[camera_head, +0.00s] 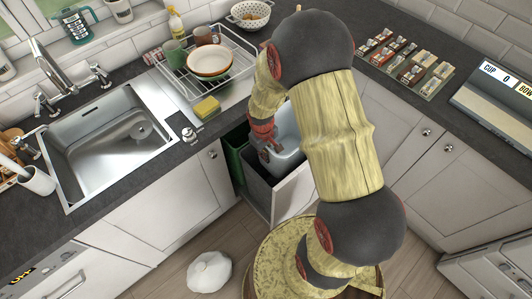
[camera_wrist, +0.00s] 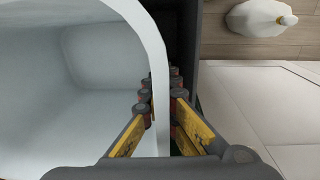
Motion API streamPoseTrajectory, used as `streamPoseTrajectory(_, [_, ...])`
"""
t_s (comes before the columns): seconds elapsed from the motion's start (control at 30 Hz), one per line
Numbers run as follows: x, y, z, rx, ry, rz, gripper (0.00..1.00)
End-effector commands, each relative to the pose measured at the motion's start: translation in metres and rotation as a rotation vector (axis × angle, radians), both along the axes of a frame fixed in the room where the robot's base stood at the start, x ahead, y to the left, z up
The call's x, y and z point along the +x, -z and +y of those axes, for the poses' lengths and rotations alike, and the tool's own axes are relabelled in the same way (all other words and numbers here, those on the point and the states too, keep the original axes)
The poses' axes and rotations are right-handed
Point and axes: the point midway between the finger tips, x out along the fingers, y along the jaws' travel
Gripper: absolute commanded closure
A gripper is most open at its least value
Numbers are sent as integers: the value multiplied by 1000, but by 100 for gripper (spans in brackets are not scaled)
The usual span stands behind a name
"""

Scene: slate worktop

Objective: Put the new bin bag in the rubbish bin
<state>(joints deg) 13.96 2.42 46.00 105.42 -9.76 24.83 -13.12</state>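The rubbish bin (camera_head: 287,130), a pale grey-white open tub, is in the pulled-out cabinet drawer under the worktop. In the wrist view its rim (camera_wrist: 152,42) runs between my fingers, and the inside that shows looks empty. My gripper (camera_head: 266,150) is at the bin's near left side, partly hidden by my arm. In the wrist view my gripper (camera_wrist: 161,100) has one finger inside and one outside the bin wall, both appearing to touch it. A white, knotted bag (camera_head: 209,271) lies on the floor; it also shows in the wrist view (camera_wrist: 262,17).
The drawer (camera_head: 258,190) has dark grey sides and a white front. A green bin (camera_head: 237,152) stands at its left. The sink (camera_head: 110,135), dish rack (camera_head: 205,65) and yellow sponge (camera_head: 207,107) are above. Wooden floor left of my base is mostly clear.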

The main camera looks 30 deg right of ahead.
Motion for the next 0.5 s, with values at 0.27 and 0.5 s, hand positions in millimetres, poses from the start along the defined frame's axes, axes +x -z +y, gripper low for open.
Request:
streamPoseTrajectory(0.27, [0,40,0,0,0,1,100])
streamPoseTrajectory(0.5, [0,69,0,0,0,1,100])
